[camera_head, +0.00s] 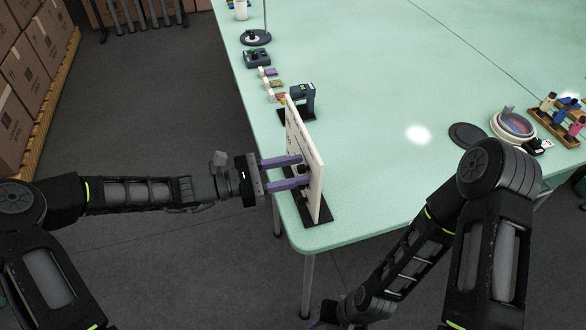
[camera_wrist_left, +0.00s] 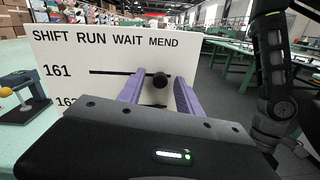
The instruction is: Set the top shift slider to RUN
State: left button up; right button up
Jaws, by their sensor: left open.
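A white shift board (camera_head: 315,165) stands upright on a black base at the table's near-left corner. In the left wrist view its face (camera_wrist_left: 60,55) reads SHIFT, RUN, WAIT, MEND, with row 161 on top and row 162 partly hidden below. The top slider's round black knob (camera_wrist_left: 160,80) sits at the right end of its slot, under MEND. RUN is above the slot's left end. My left gripper (camera_head: 301,171) is open, with its purple fingers on either side of the top knob. Contact cannot be told. My right gripper (camera_head: 322,320) is low at the bottom edge, mostly hidden.
Dark devices (camera_head: 257,58) and small coloured items line the table's left edge behind the board. A dark stand (camera_head: 303,97) is close behind it. A round white tray (camera_head: 513,126) and a wooden rack (camera_head: 555,121) are at right. The table's middle (camera_head: 400,90) is clear.

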pick_arm(q)
jog(key=shift+c, duration=0.3)
grip_shut()
dwell(1.0)
